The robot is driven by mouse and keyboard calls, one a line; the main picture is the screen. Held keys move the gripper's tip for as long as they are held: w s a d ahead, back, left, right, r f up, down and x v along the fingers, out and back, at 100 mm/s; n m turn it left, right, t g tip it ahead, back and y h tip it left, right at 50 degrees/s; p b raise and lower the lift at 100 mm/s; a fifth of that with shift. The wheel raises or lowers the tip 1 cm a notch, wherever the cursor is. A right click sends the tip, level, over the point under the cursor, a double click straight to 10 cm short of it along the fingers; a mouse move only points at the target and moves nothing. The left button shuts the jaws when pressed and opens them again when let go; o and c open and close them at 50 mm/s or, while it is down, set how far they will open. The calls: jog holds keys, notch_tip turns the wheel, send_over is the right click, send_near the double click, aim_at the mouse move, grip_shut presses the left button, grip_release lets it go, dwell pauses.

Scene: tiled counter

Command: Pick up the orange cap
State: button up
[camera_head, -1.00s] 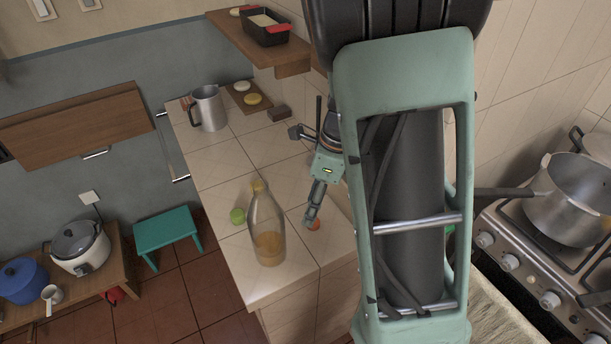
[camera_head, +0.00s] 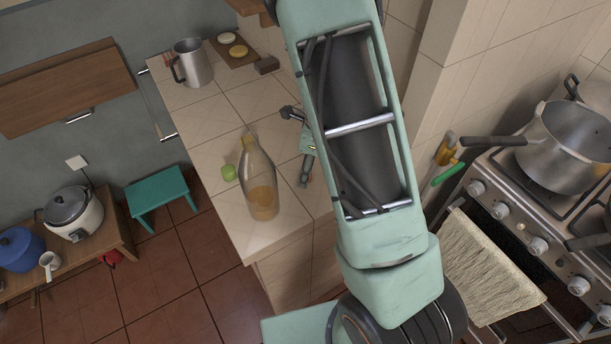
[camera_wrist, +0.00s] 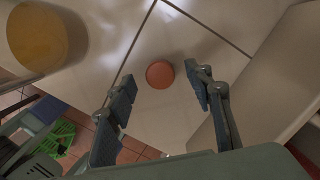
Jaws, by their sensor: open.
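The orange cap (camera_wrist: 160,74) is a small round disc lying flat on the tiled counter in the wrist view. My gripper (camera_wrist: 161,79) is open, with one finger to the cap's left and one to its right. Both fingers look apart from the cap, and nothing is held. In the head view my gripper (camera_head: 304,181) points down at the counter, just right of the glass bottle. The cap is too small and too covered there to make out clearly.
The glass bottle (camera_head: 262,198) with amber liquid stands close to the left of my gripper; its base also shows in the wrist view (camera_wrist: 36,38). A green fruit (camera_head: 229,173) and a metal jug (camera_head: 194,64) are on the counter (camera_head: 210,157). A stove with a pot (camera_head: 570,150) is right.

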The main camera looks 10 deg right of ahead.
jog(key=shift+a+f, duration=0.1)
jog(key=shift+f, duration=0.45)
jog(key=c, duration=0.8)
jog(key=shift+r, duration=0.2)
